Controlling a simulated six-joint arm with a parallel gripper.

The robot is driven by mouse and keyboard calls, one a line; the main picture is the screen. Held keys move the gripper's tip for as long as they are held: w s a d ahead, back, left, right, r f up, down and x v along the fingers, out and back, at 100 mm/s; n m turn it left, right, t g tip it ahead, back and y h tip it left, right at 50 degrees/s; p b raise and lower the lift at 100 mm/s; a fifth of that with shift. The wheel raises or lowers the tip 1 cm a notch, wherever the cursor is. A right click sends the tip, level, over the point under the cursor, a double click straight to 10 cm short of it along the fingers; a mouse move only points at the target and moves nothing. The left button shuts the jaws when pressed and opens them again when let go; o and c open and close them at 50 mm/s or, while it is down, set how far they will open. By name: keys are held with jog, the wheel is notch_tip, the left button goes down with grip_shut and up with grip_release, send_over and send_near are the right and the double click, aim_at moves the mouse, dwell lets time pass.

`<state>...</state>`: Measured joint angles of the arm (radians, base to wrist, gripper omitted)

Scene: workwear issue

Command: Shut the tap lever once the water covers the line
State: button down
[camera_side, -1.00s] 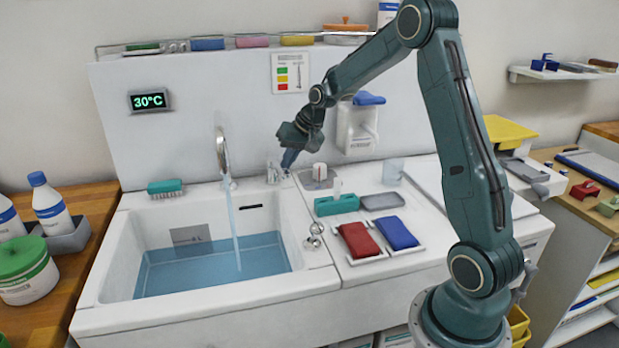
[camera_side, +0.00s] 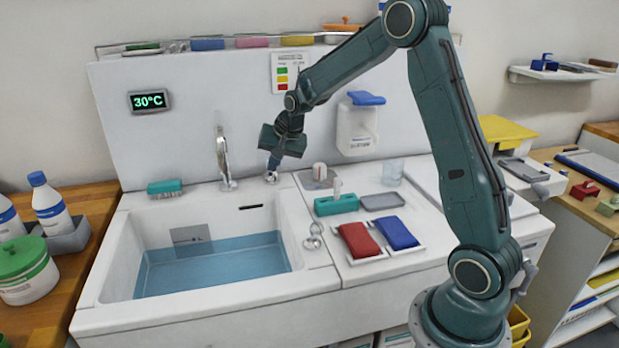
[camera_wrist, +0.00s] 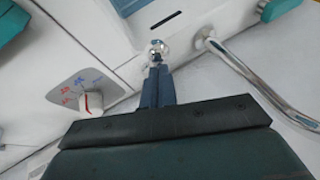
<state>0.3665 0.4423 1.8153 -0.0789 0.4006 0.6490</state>
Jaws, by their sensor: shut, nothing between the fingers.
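The white sink (camera_side: 112,262) holds blue water (camera_side: 215,267) whose surface lies around the lower part of a grey plate (camera_side: 190,233) on the back wall; the line itself is too small to make out. The curved metal tap spout (camera_side: 222,158) has no stream under it. My gripper (camera_side: 272,172) is shut and points down at the small metal tap lever (camera_side: 271,178) right of the spout. In the wrist view its closed fingers (camera_wrist: 158,75) end at the shiny lever top (camera_wrist: 157,48); whether they touch it I cannot tell.
A white dial with a red pointer (camera_side: 319,177) stands right of the lever. A teal brush (camera_side: 164,187) lies left of the spout. Red (camera_side: 358,240) and blue cloths (camera_side: 396,233) lie on the right counter. The display (camera_side: 150,101) reads 30°C.

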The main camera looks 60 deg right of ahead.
jog(key=shift+s+f, duration=0.1)
dwell(0.3)
jog(key=s+d+v, duration=0.1)
jog(key=d+v, duration=0.1)
jog(key=v, duration=2.1)
jog(key=s+d+x, duration=0.1)
jog(key=x, duration=0.9)
jog(key=shift+d+f, duration=0.15)
jog(key=shift+f, duration=0.05)
jog(key=shift+f, duration=0.1)
jog(key=w+a+x, duration=0.1)
jog(key=x, duration=1.2)
jog(key=shift+w+a+r, duration=0.3)
jog(key=shift+a+r, duration=0.1)
jog(key=shift+a, duration=0.2)
